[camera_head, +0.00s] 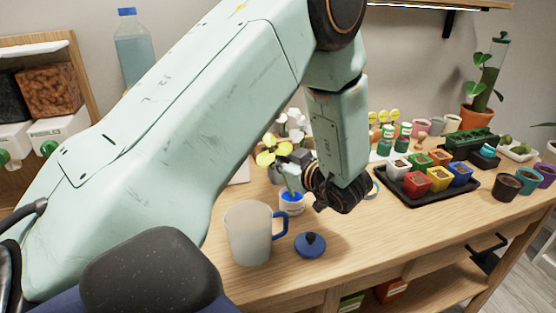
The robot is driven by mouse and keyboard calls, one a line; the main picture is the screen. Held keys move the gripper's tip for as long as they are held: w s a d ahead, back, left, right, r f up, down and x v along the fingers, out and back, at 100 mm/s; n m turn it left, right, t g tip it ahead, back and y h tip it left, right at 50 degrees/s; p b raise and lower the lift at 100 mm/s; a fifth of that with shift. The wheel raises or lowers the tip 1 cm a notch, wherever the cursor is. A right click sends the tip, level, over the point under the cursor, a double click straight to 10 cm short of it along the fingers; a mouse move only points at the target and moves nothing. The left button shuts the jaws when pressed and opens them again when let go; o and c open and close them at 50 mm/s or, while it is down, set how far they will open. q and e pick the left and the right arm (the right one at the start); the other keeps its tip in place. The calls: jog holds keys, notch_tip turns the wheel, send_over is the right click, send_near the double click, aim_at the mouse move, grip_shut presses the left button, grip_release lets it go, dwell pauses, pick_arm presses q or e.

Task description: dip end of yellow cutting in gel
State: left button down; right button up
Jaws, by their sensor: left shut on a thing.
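The yellow cutting (272,152) has yellow leaves on a green stem and leans slightly, leaves up. My left gripper (296,168) is shut on its stem, just above a small white pot of blue gel (292,208). The stem's lower end points down at the pot's mouth. I cannot tell whether it is in the gel or just in front of or above it. The pot's blue lid (311,245) lies off it on the table, nearer the front edge. My right gripper is not in view.
A frosted mug (249,232) with a blue handle stands close at the pot's front left. White flowers (291,124) are behind the cutting. A black tray (458,189) of coloured pots lies to the right. The wooden table (400,235) is bare at front right.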

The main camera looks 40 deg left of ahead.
pick_arm(q)
jog(key=shift+d, duration=0.1)
jog(key=shift+f, duration=0.25)
jog(key=shift+f+b, duration=0.35)
dwell(0.6)
jog(key=shift+s+f, duration=0.1)
dwell(1.4)
jog(key=shift+p, duration=0.3)
jog(key=shift+r+p, duration=0.85)
jog(key=shift+r, duration=0.1)
jog(key=shift+r+p, duration=0.85)
jog(key=shift+r, duration=0.1)
notch_tip(320, 180, up, 2)
jog(key=shift+r+p, duration=0.1)
jog(key=shift+p, duration=1)
jog(key=shift+r+p, duration=0.55)
jog(key=shift+r, duration=0.05)
